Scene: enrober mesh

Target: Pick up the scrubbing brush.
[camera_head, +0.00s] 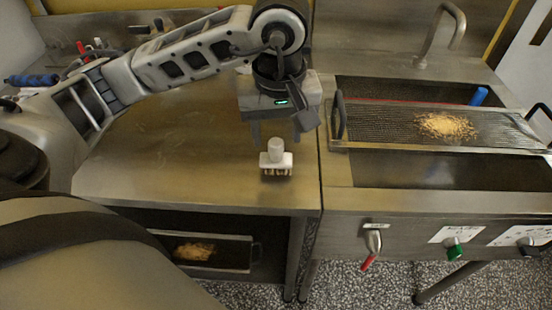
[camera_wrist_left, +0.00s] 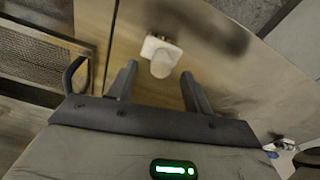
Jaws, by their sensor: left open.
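The scrubbing brush (camera_head: 276,160) is white with a knob handle on top and bristles below. It stands upright on the steel table (camera_head: 130,185), near its right edge. My left gripper (camera_head: 278,132) is above and behind it, pointing down, with its fingers apart and nothing between them. In the left wrist view the brush (camera_wrist_left: 160,55) lies just beyond the fingertips, roughly midway between the two fingers (camera_wrist_left: 158,82). The brush and fingers look apart. My right gripper is not in view.
Right of the table is a sink unit with a mesh tray (camera_head: 380,118) holding yellow crumbs (camera_head: 446,126). The tray's upright handle (camera_head: 338,115) stands close to my left gripper. A blue-handled tool (camera_head: 32,80) lies at far left. The table left of the brush is clear.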

